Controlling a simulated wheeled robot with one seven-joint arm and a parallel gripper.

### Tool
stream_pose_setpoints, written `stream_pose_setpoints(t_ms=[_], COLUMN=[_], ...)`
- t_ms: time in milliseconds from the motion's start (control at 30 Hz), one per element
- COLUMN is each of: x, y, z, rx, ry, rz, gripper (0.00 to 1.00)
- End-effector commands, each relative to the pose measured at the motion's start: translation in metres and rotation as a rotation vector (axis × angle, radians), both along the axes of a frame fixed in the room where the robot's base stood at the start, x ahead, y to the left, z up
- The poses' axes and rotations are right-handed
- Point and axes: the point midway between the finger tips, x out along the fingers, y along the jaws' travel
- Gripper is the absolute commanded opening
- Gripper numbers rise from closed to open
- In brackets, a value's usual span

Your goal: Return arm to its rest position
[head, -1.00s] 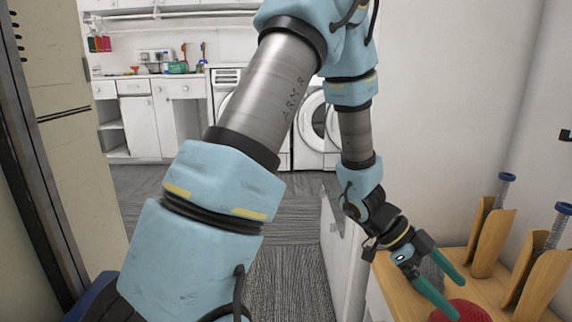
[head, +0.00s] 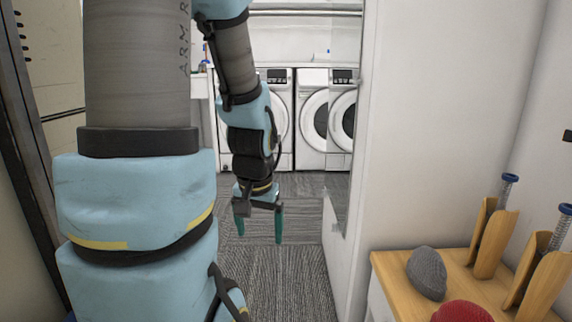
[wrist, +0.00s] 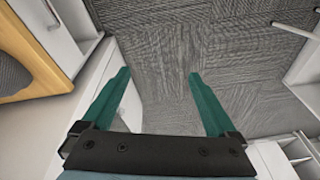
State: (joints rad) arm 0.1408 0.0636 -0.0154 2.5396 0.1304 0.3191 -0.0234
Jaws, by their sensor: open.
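My gripper (head: 258,226) hangs pointing down in the middle of the head view, over the grey carpet tile floor (head: 290,282). Its two green fingers are apart with nothing between them. In the wrist view my gripper (wrist: 152,98) is also open and empty, with only carpet and a bit of white cabinet behind the fingers. My arm stands folded at the left of the head view and covers much of the room behind it.
A wooden-topped counter (head: 395,268) at right holds a grey object (head: 427,273), a red object (head: 462,312) and wooden holders (head: 492,240). A white wall end (head: 352,120) stands right of my gripper. Washing machines (head: 312,120) are at the back. Carpet between is clear.

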Motion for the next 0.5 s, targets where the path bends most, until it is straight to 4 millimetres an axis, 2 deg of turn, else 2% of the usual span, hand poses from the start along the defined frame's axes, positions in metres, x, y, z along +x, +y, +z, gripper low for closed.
stream_pose_setpoints(t_ms=[100, 167, 367, 500], x=[-0.031, -0.03, -0.029, -0.029], y=[0.011, 0.01, 0.009, 0.009], z=[0.005, 0.025, 0.066, 0.103], rx=[-0.055, -0.052, -0.051, -0.051], ry=[0.093, 0.091, 0.09, 0.089], rz=[0.165, 0.154, 0.15, 0.149], gripper=[0.93, 0.93, 0.93, 0.93])
